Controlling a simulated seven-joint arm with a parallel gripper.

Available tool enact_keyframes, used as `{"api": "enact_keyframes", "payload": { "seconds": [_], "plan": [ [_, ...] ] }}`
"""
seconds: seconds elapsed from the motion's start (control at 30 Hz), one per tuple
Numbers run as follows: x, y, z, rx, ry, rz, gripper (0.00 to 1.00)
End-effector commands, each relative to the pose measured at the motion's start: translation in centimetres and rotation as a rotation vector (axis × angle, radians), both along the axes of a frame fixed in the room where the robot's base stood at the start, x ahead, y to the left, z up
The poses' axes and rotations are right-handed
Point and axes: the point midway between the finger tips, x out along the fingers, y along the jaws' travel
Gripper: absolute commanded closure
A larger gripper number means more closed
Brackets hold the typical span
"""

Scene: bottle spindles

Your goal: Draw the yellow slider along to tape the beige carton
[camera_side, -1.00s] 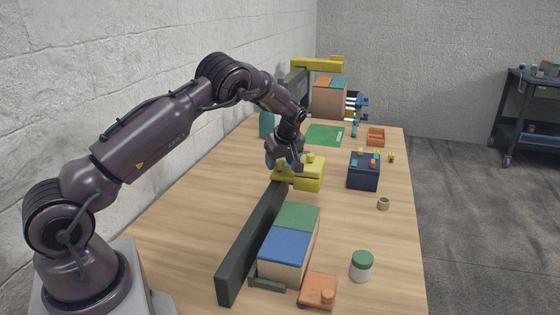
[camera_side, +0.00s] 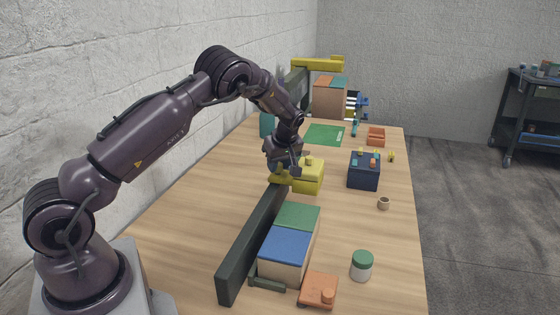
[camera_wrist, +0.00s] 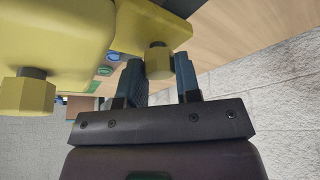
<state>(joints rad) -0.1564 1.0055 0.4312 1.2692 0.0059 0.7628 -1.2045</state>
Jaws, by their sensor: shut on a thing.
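The yellow slider (camera_side: 311,180) sits at the far end of a dark rail (camera_side: 250,248), behind the beige carton (camera_side: 284,268). The carton stands right of the rail, its top covered by a green flap and a blue flap. There is a gap between the slider and the carton. My gripper (camera_side: 289,167) is down at the slider's rail side. In the wrist view, my blue fingers (camera_wrist: 160,80) are shut on a yellow knob (camera_wrist: 159,60) of the slider. A second yellow knob (camera_wrist: 27,93) shows at left. The grip is partly hidden in the side view.
An orange block (camera_side: 318,290) and a green-lidded jar (camera_side: 361,265) stand near the carton. A dark blue box (camera_side: 363,172) with small pieces is right of the slider. A brown carton (camera_side: 329,98) under another yellow slider (camera_side: 317,65) stands at the back.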

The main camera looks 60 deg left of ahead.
Motion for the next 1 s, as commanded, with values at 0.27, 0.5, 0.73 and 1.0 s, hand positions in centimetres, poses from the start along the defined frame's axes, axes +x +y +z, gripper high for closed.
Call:
{"api": "enact_keyframes", "payload": {
  "seconds": [0.27, 0.5, 0.73, 1.0],
  "plan": [
    [-4.0, -4.2, 0.1, -0.002, 0.002, -0.004, 1.0],
    [-8.6, -8.9, 0.1, -0.002, -0.001, -0.006, 1.0],
    [-13.2, -13.4, 0.1, -0.002, 0.0, -0.009, 1.0],
    [-17.8, -18.0, 0.1, -0.002, 0.0, -0.007, 1.0]
  ]
}}
